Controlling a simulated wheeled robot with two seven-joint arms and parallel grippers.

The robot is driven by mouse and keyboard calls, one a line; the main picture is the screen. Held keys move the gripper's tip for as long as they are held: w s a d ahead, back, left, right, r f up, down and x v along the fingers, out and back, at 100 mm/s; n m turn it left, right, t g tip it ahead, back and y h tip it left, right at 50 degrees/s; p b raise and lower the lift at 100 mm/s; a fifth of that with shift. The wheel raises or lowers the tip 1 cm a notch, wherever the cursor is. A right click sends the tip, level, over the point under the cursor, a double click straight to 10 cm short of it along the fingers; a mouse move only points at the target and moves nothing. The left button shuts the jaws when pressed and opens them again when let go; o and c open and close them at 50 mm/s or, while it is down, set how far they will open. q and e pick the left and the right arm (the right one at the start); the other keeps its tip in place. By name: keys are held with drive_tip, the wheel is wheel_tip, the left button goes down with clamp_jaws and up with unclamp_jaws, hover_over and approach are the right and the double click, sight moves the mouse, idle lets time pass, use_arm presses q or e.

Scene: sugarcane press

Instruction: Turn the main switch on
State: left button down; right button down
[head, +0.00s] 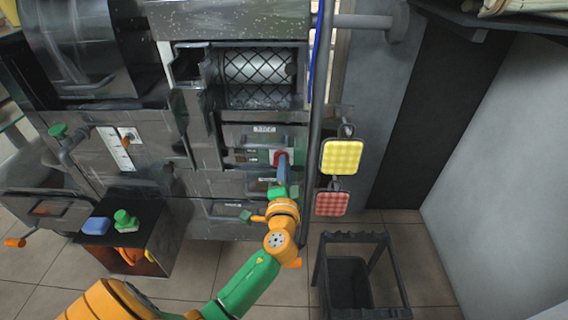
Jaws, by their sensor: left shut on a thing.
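The main switch (278,154) looks like a red knob on a light plate, on the front of the grey metal press (250,184). My left arm reaches up from the bottom of the head view. My left gripper (283,163) is at the knob and shut on it. Its fingers hide part of the knob, so I cannot tell which way the knob is turned. My right gripper is not in view.
A yellow pad (341,156) and a red pad (331,203) hang right of the switch beside a dark vertical pipe (315,120). A dark open stand (352,280) is at lower right. A box (160,230) carries a blue sponge (95,226).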

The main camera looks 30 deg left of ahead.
use_arm(q)
drive_tip(key=shift+f+m+p, duration=0.2)
drive_tip(key=shift+m+p, duration=0.4)
drive_tip(key=shift+m, duration=1.6)
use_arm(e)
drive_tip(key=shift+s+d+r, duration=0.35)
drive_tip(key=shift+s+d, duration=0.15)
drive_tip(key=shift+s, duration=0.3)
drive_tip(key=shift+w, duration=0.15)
use_arm(q)
drive_tip(key=c, duration=0.8)
unclamp_jaws()
drive_tip(key=v, duration=0.7)
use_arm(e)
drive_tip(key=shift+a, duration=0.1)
use_arm(q)
drive_tip(key=shift+d, duration=0.1)
